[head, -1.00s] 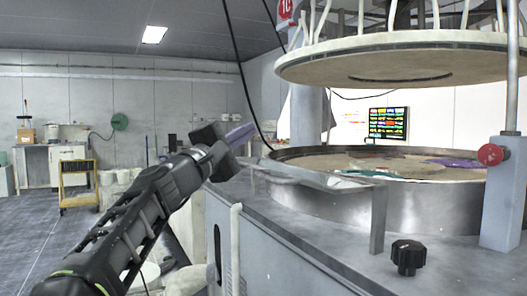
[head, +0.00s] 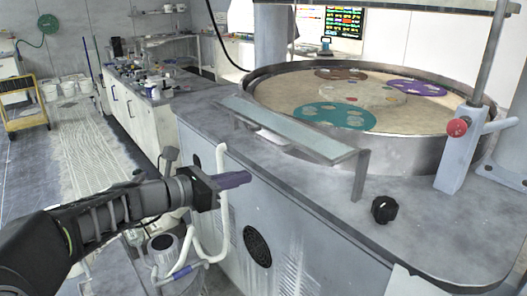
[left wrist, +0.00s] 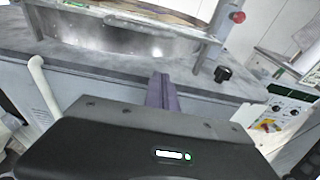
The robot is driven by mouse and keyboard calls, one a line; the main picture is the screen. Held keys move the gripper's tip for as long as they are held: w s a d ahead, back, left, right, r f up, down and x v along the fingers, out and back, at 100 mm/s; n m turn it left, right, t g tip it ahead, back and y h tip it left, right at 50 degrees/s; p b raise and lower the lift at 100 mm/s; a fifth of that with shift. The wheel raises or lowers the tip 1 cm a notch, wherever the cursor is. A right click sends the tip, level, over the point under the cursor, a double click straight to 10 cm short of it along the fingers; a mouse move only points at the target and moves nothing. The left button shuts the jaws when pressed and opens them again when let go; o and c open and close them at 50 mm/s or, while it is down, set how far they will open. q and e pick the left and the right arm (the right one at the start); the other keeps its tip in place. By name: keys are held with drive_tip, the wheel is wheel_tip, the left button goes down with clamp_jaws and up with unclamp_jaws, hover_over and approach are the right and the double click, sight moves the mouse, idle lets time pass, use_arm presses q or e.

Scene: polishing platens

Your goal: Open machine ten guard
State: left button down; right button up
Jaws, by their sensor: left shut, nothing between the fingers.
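The guard (head: 285,128) is a clear, narrow panel along the front rim of the round polishing basin (head: 420,150), with a grey bracket leg at its right end. It also shows in the left wrist view (left wrist: 150,20), beyond the fingers. My left gripper (head: 248,178) is shut and empty, its purple fingers in front of the machine's front face, below and left of the guard and apart from it. The fingers also show in the left wrist view (left wrist: 161,80), pointing at the bench edge. My right gripper is not in view.
A black knob (head: 384,209) and a red button (head: 457,127) on a grey post stand right of the guard. Colored carrier discs (head: 333,115) lie in the basin. A white pipe (head: 222,160) runs up the machine front near my left gripper. Buckets stand below my arm.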

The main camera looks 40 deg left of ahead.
use_arm(q)
drive_tip(key=x, duration=1)
drive_tip(key=r, duration=0.1)
drive_tip(key=r+p, duration=0.1)
drive_tip(key=r, duration=0.2)
drive_tip(key=shift+s+a+p, duration=0.25)
drive_tip(key=shift+s+p, duration=0.1)
drive_tip(key=shift+p, duration=0.05)
wheel_tip(320, 180, up, 5)
drive_tip(key=g+p, duration=0.1)
drive_tip(key=p, duration=0.5)
drive_tip(key=g+p, duration=0.1)
drive_tip(key=p, duration=0.5)
drive_tip(key=shift+w+r+y+p, duration=0.2)
drive_tip(key=shift+y+p, duration=0.1)
drive_tip(key=shift+f, duration=0.1)
